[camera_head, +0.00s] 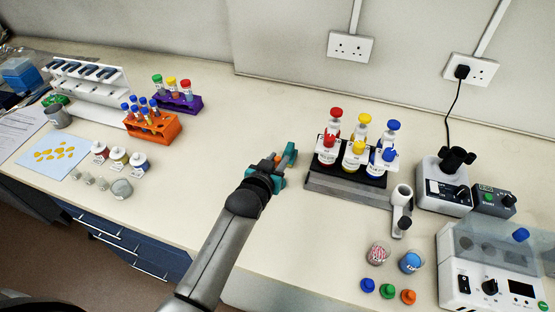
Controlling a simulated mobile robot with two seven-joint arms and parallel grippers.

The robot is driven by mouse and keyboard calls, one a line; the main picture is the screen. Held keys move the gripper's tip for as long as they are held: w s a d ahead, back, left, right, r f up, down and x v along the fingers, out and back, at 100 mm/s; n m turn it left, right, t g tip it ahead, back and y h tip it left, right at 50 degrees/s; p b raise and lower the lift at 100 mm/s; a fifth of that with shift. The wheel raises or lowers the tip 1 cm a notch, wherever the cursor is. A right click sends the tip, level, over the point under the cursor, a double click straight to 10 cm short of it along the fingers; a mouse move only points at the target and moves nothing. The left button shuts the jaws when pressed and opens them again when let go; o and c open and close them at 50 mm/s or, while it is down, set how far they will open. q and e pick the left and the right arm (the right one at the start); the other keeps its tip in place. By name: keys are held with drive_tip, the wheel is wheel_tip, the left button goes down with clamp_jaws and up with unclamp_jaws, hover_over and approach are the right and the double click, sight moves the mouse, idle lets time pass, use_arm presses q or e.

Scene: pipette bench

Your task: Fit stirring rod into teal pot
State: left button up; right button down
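My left gripper (281,167) is over the middle of the bench, its arm reaching up from the bottom. Teal pieces show at its end, with a small orange spot beside them. I cannot tell whether these pieces are its fingers or part of a teal pot, or whether it is open or shut. No stirring rod can be clearly made out. My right gripper is not in view.
A rack (320,183) of red-, yellow- and blue-topped bottles stands right of the gripper. Orange (150,131) and purple (190,106) tube racks stand left. The bench between is clear.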

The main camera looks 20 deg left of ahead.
use_arm(q)
drive_tip(key=o, duration=0.4)
drive_tip(key=p+v, duration=0.1)
drive_tip(key=v, duration=1.4)
drive_tip(key=shift+p, duration=0.35)
drive_tip(key=shift+s+d+r, duration=0.1)
